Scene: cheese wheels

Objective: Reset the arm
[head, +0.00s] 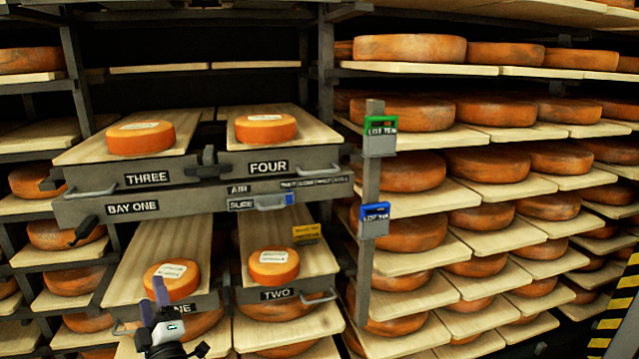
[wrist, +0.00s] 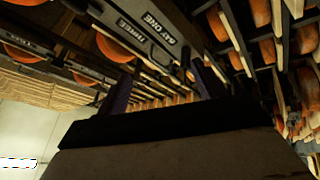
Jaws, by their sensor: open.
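Part of the ONE label is hidden. In the wrist view the two fingers (wrist: 163,88) show spread on either side, with the rack beyond, tilted in the picture.
Small labelled wheels sit on boards THREE (head: 141,138), FOUR (head: 265,127) and TWO (head: 273,265). A bar marked BAY ONE (head: 133,208) crosses between the tiers. A post carries a green tag (head: 380,138) and a blue tag (head: 375,221). Shelves of large wheels (head: 403,171) fill the right.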

